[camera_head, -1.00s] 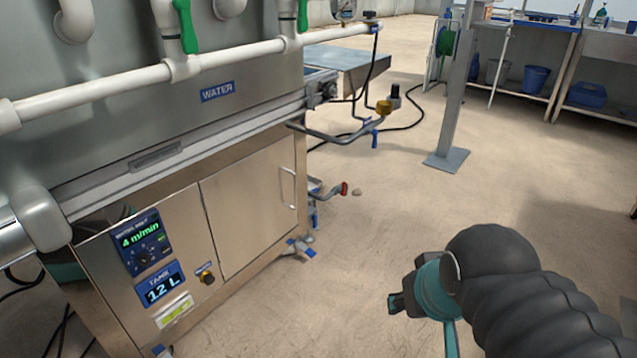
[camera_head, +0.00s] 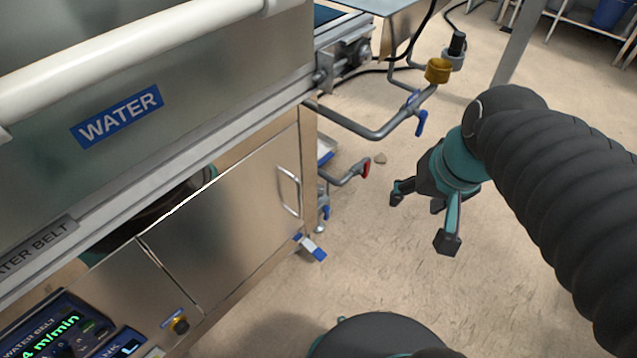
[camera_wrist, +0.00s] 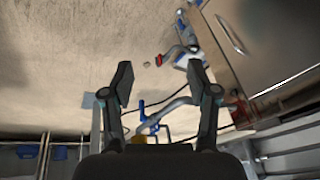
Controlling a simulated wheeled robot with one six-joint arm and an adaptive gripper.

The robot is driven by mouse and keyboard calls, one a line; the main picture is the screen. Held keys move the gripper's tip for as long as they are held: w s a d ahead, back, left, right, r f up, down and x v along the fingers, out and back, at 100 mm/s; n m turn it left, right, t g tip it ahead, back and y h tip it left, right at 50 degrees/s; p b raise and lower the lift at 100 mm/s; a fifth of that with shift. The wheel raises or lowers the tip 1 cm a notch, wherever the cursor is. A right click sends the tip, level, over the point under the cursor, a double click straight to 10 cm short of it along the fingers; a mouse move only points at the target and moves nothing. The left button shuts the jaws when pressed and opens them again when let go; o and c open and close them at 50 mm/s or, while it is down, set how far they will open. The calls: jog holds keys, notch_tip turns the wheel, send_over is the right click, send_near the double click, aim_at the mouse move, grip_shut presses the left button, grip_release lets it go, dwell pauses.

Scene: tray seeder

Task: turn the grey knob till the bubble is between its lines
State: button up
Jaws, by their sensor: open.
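My gripper (camera_head: 424,215) is open and empty in the head view, hanging over the floor to the right of the steel machine. In the wrist view its two fingers (camera_wrist: 160,84) stand wide apart, with floor and the machine's pipes beyond them. I cannot pick out the grey knob for certain. A dark round fitting (camera_head: 362,50) sits at the end of the machine's rail, but I cannot tell whether it is a knob. No bubble or its lines can be made out in either view.
The machine has a cabinet door (camera_head: 225,235) with a handle (camera_head: 288,190). A pipe with a yellow cap (camera_head: 438,70) and blue lever (camera_head: 421,122) juts out near my gripper. A red-ended pipe (camera_head: 365,168) is lower down. Open floor (camera_head: 400,300) lies in front.

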jog(key=w+a+f+m+g+y+b, duration=0.1)
jog(key=w+a+f+m+g+y, duration=0.3)
jog(key=w+f, duration=0.6)
jog(key=w+a+f+m+g+y+b, duration=0.1)
jog(key=w+a+f+m+y, duration=0.3)
jog(key=w+f+m+y, duration=0.4)
jog(key=w+d+f+m+t+y+b, duration=0.15)
jog(key=w+f+m+t, duration=0.35)
jog(key=f, duration=0.7)
jog(key=w+d+f+m+t+y, duration=0.2)
jog(key=w+f+m+t, duration=0.15)
jog(key=w+f, duration=0.6)
jog(key=shift+m+g, duration=0.25)
jog(key=shift+g, duration=0.2)
jog(key=a, duration=0.4)
jog(key=w+a+f, duration=0.1)
jog(key=a, duration=0.3)
jog(key=w+a+f, duration=0.1)
jog(key=a, duration=0.4)
jog(key=shift+w+f, duration=0.15)
jog(key=shift+w, duration=0.1)
jog(key=c, duration=0.9)
